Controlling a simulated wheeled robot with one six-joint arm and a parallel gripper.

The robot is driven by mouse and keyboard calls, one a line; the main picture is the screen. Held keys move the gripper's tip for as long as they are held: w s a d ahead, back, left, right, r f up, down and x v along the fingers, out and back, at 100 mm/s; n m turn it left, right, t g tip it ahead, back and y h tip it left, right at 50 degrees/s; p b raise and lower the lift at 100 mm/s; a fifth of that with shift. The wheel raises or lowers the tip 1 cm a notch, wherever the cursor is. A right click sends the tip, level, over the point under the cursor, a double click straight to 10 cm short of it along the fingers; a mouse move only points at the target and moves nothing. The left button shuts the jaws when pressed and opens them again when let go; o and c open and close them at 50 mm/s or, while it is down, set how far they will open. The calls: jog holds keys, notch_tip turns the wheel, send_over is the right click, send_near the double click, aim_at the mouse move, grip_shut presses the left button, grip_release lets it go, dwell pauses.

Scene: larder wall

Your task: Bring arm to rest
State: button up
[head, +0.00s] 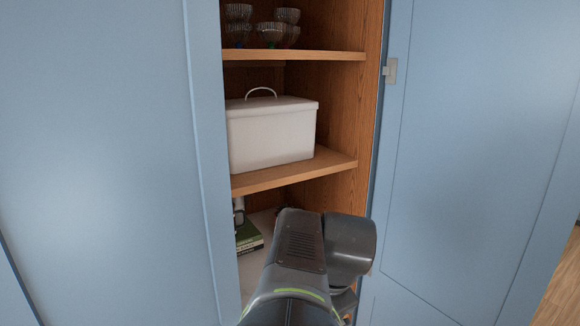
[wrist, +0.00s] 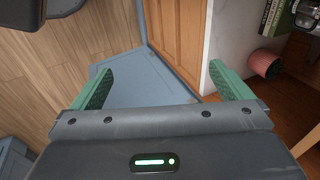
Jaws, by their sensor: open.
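My gripper (wrist: 157,88) shows in the wrist view with its two green fingers wide apart and nothing between them. Beyond the fingers are a blue door panel and the wooden side of the cupboard. In the head view my dark grey arm reaches up from the bottom edge in front of the lower part of the open cupboard. The gripper itself is hidden there behind the arm.
A white lidded box (head: 271,132) stands on the middle shelf (head: 300,174). Glass bowls (head: 270,34) stand on the upper shelf (head: 300,55). A green book (head: 248,236) lies low inside. An open blue door (head: 465,150) stands close right of my arm; a blue panel (head: 100,150) is left.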

jog(key=s+d+f+n+g, duration=0.1)
jog(key=s+f, duration=0.3)
jog(key=f, duration=0.1)
jog(key=shift+s+d+g+b, duration=0.15)
jog(key=shift+d+g+b, duration=0.25)
dwell(0.6)
